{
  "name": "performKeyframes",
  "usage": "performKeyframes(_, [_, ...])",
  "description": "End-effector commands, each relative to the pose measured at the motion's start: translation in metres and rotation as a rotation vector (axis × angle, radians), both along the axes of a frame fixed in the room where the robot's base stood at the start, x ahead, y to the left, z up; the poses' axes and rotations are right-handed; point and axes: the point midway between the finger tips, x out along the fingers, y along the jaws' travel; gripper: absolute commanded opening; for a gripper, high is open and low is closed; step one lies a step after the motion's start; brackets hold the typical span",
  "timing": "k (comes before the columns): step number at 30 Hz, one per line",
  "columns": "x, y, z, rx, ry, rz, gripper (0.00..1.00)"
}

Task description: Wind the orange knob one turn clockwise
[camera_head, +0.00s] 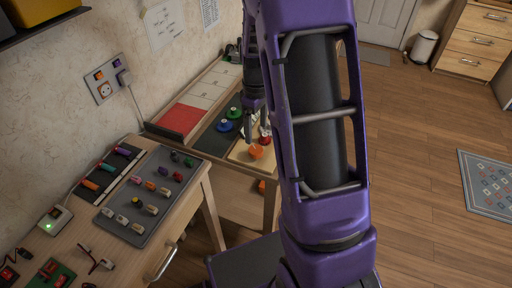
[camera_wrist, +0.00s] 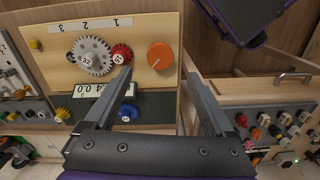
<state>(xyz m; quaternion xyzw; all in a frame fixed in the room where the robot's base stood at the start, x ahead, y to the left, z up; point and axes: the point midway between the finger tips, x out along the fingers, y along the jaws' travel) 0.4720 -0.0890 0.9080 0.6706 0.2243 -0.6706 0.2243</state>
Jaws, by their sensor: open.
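The orange knob (camera_wrist: 160,56) is a round dial with a pale mark, on the light wooden panel in the wrist view. It also shows in the head view (camera_head: 256,152), below my gripper. My gripper (camera_wrist: 157,68) is open, its two fingers apart with nothing between them. In the wrist view the fingertips show to either side of the knob, the left one near a red gear. I cannot tell how far the fingers are from the panel. In the head view my gripper (camera_head: 252,128) is partly hidden by my purple arm.
A grey gear (camera_wrist: 91,57) and the red gear (camera_wrist: 122,54) sit left of the knob. A blue gear (camera_wrist: 128,114) lies on the dark strip, near a number display (camera_wrist: 103,89). A side table with a grey tray (camera_head: 150,197) of small coloured parts stands at left.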

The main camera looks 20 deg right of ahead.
Motion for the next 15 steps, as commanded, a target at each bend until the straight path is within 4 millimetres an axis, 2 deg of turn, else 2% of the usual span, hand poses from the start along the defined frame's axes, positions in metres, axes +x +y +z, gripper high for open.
performKeyframes(1, [-0.001,0.000,-0.014,0.000,0.005,0.001,0.89])
performKeyframes(6, [-0.001,0.000,-0.048,0.001,0.004,0.000,0.89])
performKeyframes(9, [-0.001,0.000,-0.063,0.000,0.004,0.000,0.89])
performKeyframes(15, [0.000,0.000,-0.079,0.000,0.001,0.000,0.89])
